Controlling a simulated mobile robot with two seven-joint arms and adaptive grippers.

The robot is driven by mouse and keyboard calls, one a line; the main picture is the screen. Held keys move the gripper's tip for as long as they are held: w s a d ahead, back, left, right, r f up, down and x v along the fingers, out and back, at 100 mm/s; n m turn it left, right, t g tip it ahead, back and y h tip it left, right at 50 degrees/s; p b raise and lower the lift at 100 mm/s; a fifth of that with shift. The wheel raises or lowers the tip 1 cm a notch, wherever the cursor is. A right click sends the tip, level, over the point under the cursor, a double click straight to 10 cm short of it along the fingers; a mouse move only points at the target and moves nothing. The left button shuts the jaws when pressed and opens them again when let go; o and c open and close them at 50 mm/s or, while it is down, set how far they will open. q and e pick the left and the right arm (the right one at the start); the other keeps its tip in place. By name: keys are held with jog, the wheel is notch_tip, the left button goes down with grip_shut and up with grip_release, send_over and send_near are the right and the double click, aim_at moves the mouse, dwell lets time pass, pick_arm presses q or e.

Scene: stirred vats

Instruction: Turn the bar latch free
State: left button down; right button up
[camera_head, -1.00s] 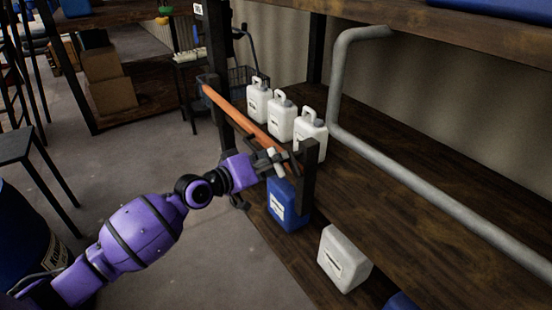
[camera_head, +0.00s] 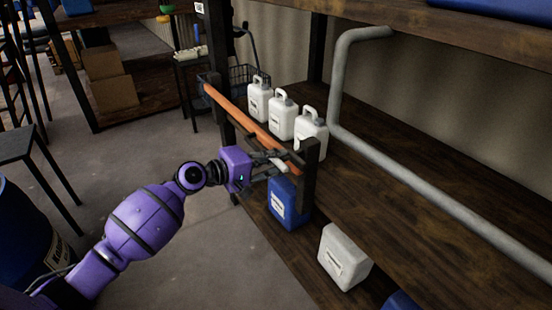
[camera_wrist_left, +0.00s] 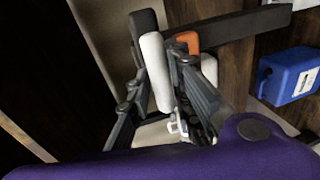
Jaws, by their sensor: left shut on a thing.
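An orange bar (camera_head: 240,114) runs along the front of the shelf between two dark posts. Its orange end also shows in the left wrist view (camera_wrist_left: 188,41), close to a dark crosspiece (camera_wrist_left: 240,29). My left gripper (camera_head: 276,163) is at the near end of the bar, beside the near post (camera_head: 309,175). In the left wrist view its pale finger pads (camera_wrist_left: 182,72) stand on either side of the orange end. It is shut on what seems to be the bar latch; the exact contact is partly hidden by the fingers. My right gripper is out of view.
Several white jugs (camera_head: 282,121) stand on the shelf behind the bar. A blue jug (camera_head: 287,204) and a pale jug (camera_head: 343,258) stand on the lower shelf. A grey pipe (camera_head: 400,168) crosses the shelf. The floor (camera_head: 210,262) below the arm is clear.

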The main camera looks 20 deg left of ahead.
pick_arm(q)
jog(key=shift+s+f, duration=0.1)
jog(key=shift+f, duration=0.3)
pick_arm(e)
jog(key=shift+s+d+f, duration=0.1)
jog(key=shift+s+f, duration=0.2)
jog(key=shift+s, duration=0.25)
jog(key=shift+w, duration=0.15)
pick_arm(q)
jog(key=c, duration=1.6)
grip_release()
jog(key=shift+a, duration=0.1)
jog(key=shift+c, duration=0.2)
jog(key=shift+r, duration=0.1)
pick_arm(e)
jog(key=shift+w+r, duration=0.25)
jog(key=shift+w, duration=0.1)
pick_arm(q)
jog(key=shift+r, duration=0.1)
jog(key=v, duration=1.2)
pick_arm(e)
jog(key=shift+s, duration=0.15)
